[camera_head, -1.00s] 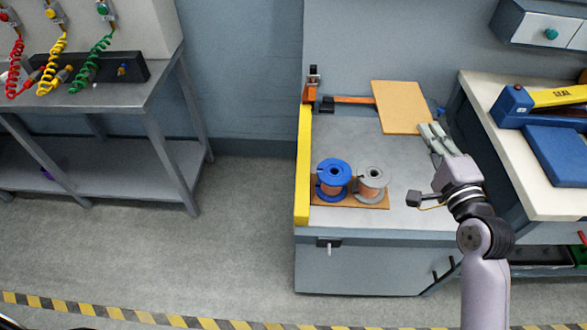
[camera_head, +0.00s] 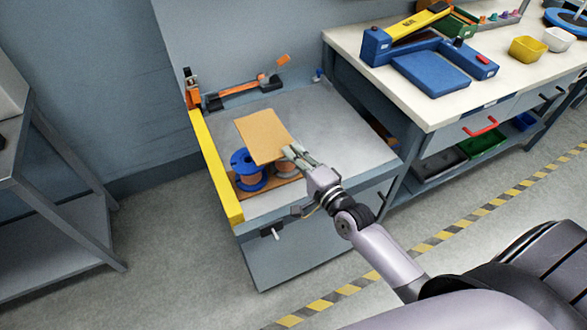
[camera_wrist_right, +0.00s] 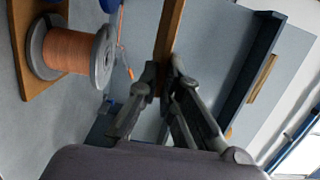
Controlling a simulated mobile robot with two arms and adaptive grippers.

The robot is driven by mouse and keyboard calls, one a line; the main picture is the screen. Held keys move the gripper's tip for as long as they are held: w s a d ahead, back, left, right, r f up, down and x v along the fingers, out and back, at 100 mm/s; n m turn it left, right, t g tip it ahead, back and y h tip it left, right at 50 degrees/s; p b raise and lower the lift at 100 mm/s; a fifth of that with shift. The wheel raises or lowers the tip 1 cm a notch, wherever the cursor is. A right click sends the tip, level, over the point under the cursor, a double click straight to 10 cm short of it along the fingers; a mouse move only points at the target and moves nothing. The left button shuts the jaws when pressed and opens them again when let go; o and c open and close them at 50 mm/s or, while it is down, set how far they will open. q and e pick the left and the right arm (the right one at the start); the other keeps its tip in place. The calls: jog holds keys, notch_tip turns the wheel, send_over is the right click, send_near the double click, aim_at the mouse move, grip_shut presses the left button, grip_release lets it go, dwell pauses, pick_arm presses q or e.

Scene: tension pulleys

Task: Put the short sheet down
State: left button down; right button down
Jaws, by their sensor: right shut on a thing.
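The short sheet (camera_head: 262,136) is a tan, flat board in the head view. My right gripper (camera_head: 290,154) is shut on its near right edge and holds it above the spools on the grey bench. In the right wrist view the sheet (camera_wrist_right: 170,35) shows edge-on between the fingers (camera_wrist_right: 163,80). The sheet hides most of the grey spool (camera_head: 285,163) and part of the blue spool (camera_head: 247,172) in the head view. My left gripper is not in view.
The grey spool with copper wire (camera_wrist_right: 72,50) stands close beside the gripper in the wrist view. A yellow rail (camera_head: 215,172) edges the bench's left side. The bench top (camera_head: 345,135) is clear at right. A white worktable (camera_head: 400,90) holds a blue sealer (camera_head: 430,68).

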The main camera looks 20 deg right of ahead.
jog(key=shift+f+b, duration=0.4)
jog(key=shift+f, duration=2.1)
jog(key=shift+f+b, duration=0.5)
jog(key=shift+f, duration=0.1)
jog(key=c, duration=1.8)
grip_release()
jog(key=shift+r, duration=0.1)
